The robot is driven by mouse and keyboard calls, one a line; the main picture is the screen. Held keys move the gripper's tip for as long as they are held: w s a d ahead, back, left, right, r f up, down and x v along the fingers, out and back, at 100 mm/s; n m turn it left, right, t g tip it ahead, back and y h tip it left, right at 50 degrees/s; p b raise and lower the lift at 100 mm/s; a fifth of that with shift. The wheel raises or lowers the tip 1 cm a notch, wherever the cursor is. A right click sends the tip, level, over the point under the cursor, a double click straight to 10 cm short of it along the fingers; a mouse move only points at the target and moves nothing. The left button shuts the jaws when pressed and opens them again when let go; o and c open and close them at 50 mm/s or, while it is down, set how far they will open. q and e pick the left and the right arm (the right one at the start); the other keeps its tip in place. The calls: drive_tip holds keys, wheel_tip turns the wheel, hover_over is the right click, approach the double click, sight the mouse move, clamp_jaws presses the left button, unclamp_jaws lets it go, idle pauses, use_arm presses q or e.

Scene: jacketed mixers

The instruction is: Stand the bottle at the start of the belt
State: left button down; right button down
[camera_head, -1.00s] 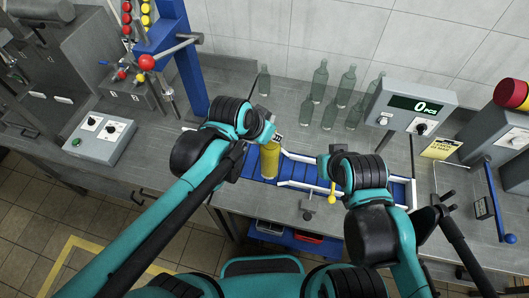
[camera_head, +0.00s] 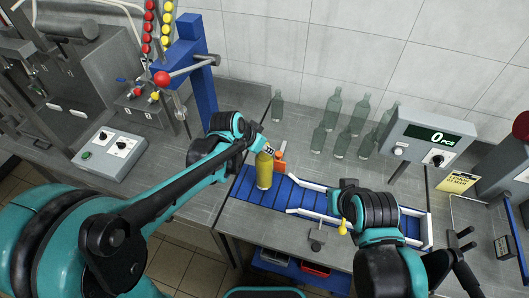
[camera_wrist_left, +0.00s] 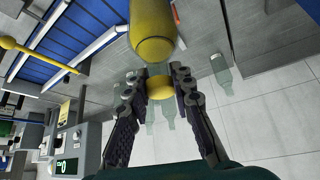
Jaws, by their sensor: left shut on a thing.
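The yellow bottle (camera_head: 264,171) looks upright over the left end of the blue belt (camera_head: 288,196) in the head view. I cannot tell whether its base touches the belt. My left gripper (camera_head: 268,149) is shut on its neck. In the left wrist view the yellow bottle (camera_wrist_left: 153,42) has its narrow top between the fingers of my left gripper (camera_wrist_left: 160,87), and the belt (camera_wrist_left: 45,25) shows beside it.
White guide rails (camera_head: 310,214) line the belt. An orange part (camera_head: 281,161) is close behind the bottle. Several clear green bottles (camera_head: 333,110) stand behind the belt. A blue post with a red-knobbed lever (camera_head: 162,78) rises at the left. A counter box (camera_head: 430,137) stands right.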

sight(264, 166)
use_arm(q)
wheel_tip(264, 166, down, 2)
drive_tip(key=shift+w+f, duration=0.1)
drive_tip(key=shift+f, duration=0.15)
drive_tip(key=shift+r, duration=0.1)
drive_tip(key=shift+f+b, duration=0.2)
drive_tip(key=shift+b, duration=0.15)
drive_tip(key=c, duration=1.3)
unclamp_jaws()
drive_tip(key=shift+r, duration=0.1)
